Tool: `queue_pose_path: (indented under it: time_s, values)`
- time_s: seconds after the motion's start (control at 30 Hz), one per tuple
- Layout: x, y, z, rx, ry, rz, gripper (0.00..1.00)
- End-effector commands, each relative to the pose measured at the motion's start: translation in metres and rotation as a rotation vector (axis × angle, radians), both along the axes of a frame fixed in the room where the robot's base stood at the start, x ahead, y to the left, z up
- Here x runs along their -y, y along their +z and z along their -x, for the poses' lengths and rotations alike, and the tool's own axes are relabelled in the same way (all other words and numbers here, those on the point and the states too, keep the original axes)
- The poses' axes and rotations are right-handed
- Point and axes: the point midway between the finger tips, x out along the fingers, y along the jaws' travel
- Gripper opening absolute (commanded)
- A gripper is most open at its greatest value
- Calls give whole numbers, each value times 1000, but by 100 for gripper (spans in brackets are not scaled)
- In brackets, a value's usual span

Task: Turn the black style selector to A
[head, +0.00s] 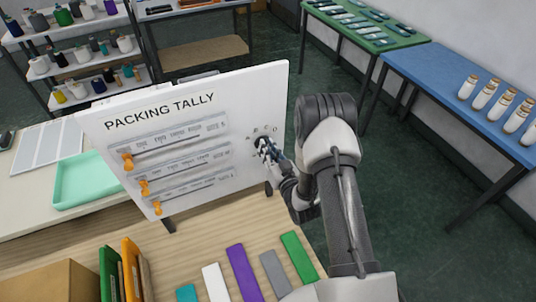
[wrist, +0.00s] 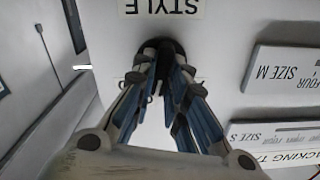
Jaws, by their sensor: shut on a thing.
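The black style selector (head: 258,139) is a round knob on the right part of the white packing tally board (head: 240,90). Small letters, A to D as far as I can read, arc above it in the head view. My gripper (head: 267,150) reaches it from the right. In the wrist view the dark selector (wrist: 168,44) shows at the fingertips, beside the STYLE label. My gripper (wrist: 165,70) is shut on it, its two blue-grey fingers close together. The fingers hide most of the knob, and I cannot tell which letter it points to.
Three sliders with orange knobs (head: 128,161) lie left of the selector. Colored strips (head: 243,272) and upright folders (head: 131,268) are on the wooden table in front. A mint tray (head: 85,180) sits at left. A blue table (head: 440,75) with bottles stands at right.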

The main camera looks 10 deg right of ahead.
Motion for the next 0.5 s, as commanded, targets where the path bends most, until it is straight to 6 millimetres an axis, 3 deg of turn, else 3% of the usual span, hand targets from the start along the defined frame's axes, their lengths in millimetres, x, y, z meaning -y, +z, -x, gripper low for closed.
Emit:
queue_pose_path:
  time_s: [0.5]
  values:
    - [-3, -4, 0, 98, 0, 482, 0]
